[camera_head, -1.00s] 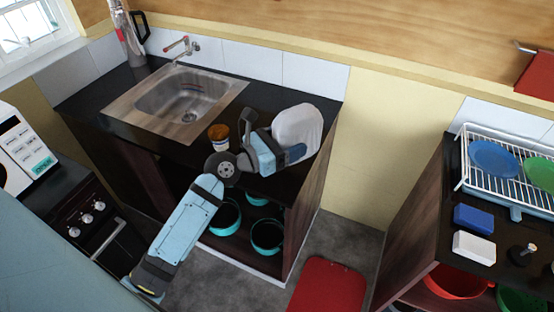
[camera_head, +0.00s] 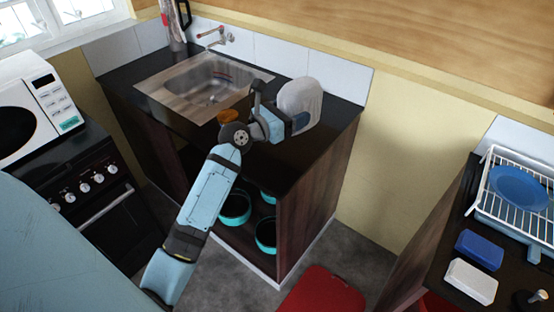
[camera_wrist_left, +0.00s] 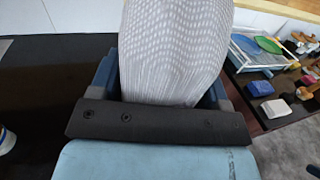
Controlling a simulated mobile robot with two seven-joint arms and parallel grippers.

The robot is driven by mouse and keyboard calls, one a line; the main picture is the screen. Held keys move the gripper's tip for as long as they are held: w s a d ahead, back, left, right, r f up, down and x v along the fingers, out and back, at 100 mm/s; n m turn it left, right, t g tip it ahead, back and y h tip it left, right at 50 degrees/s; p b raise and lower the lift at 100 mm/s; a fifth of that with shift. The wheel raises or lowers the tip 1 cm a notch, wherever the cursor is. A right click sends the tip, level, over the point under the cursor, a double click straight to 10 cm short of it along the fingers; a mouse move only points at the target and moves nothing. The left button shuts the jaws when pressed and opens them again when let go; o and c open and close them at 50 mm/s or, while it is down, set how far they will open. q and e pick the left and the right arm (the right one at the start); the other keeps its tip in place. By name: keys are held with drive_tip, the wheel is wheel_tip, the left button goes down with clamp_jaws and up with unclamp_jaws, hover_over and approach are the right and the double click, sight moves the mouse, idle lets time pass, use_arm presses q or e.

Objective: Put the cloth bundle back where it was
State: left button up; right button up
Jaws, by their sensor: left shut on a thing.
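The cloth bundle (camera_head: 299,97) is pale grey-white and rounded. My left gripper (camera_head: 297,122) is shut on it, at the right end of the black counter (camera_head: 290,160) by the sink. In the left wrist view the bundle (camera_wrist_left: 174,50) is a patterned white cloth that fills the space between the fingers of my left gripper (camera_wrist_left: 165,85). The gripper hides its lower part, and I cannot tell whether it touches the counter. My right gripper is not in view.
A metal sink (camera_head: 210,85) is set in the counter, with an orange-topped jar (camera_head: 228,116) in front. Teal pots (camera_head: 265,235) stand on the shelf below. A dish rack (camera_head: 515,190), a blue block (camera_head: 479,250) and a white block (camera_head: 471,281) are on the right counter. A microwave (camera_head: 35,95) is at left.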

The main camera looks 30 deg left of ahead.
use_arm(q)
drive_tip(key=w+a+f+n+t+y+b, duration=0.1)
drive_tip(key=w+a+f+n+y+b, duration=0.2)
drive_tip(key=w+a+y+b, duration=0.65)
drive_tip(key=a+f+h, duration=0.1)
drive_tip(key=f, duration=0.5)
drive_tip(key=a+f+h+b, duration=0.1)
drive_tip(key=f+h, duration=0.1)
drive_tip(key=f, duration=0.5)
drive_tip(key=s+a+f+h+b, duration=0.1)
drive_tip(key=f+h, duration=0.1)
drive_tip(key=f, duration=0.4)
drive_tip(key=shift+s+f, duration=0.1)
drive_tip(key=shift+f, duration=0.3)
drive_tip(key=o, duration=1)
drive_tip(key=shift+c, duration=0.2)
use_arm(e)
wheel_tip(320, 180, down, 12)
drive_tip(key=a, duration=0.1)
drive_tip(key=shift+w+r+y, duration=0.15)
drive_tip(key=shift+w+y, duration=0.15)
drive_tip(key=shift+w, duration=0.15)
